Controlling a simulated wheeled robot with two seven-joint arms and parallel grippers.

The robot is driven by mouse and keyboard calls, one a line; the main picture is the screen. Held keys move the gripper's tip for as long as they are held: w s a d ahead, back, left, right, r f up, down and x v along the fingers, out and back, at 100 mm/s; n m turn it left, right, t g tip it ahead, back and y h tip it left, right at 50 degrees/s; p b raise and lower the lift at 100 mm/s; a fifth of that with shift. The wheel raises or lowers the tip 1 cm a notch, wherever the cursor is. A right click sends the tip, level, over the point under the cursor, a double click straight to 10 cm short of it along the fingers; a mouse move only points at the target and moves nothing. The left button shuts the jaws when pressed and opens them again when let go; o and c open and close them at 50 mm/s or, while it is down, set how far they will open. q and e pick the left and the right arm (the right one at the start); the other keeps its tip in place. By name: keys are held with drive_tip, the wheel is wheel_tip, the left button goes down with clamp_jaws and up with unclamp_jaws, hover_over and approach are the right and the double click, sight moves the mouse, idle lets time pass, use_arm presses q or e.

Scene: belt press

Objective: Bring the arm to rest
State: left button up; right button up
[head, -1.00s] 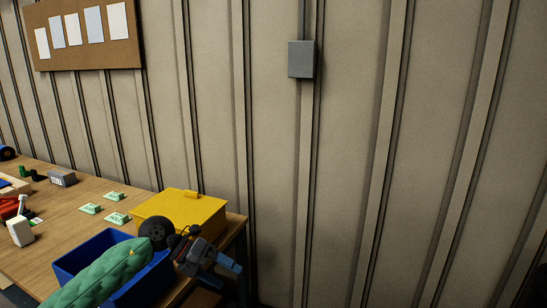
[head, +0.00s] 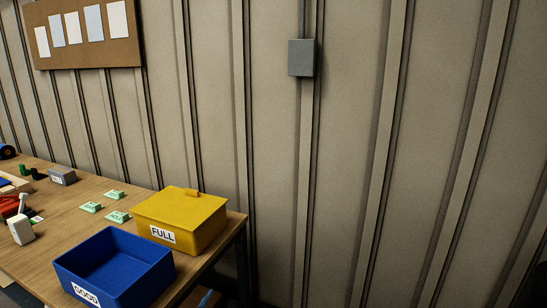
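Neither of my grippers nor any arm shows in the head view now. The wooden table (head: 58,231) runs along the left. A blue open bin (head: 62,273) with a white label reading GOOD stands at its front edge and looks empty from here. Behind it to the right is a yellow lidded box (head: 185,208) labelled FULL, near the table's right edge.
Several small green labelled pieces (head: 118,217) lie left of the yellow box. A grey block (head: 63,177), a white item (head: 21,230) and red parts (head: 9,206) lie farther left. A ribbed wall (head: 345,170) stands behind; the right side is open.

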use_arm(q)
drive_tip(key=s+a+f+n+g+y, duration=0.2)
drive_tip(key=s+f+n+g+y, duration=0.15)
drive_tip(key=s+f, duration=0.5)
drive_tip(key=s+a+f+n+g+y, duration=0.25)
drive_tip(key=s+f+g, duration=0.2)
drive_tip(key=f, duration=0.75)
drive_tip(key=s+d+f+n+g+h, duration=0.1)
drive_tip(key=s+f+g, duration=0.3)
drive_tip(key=s, duration=0.8)
drive_tip(key=s+d+f+n+g, duration=0.1)
drive_tip(key=s+f+g, duration=0.3)
drive_tip(key=s+f, duration=0.4)
drive_tip(key=s+d, duration=0.1)
drive_tip(key=s, duration=0.3)
drive_tip(key=shift+d+f+n+h, duration=0.25)
drive_tip(key=shift+f+n+h, duration=0.05)
drive_tip(key=shift+f+h, duration=0.1)
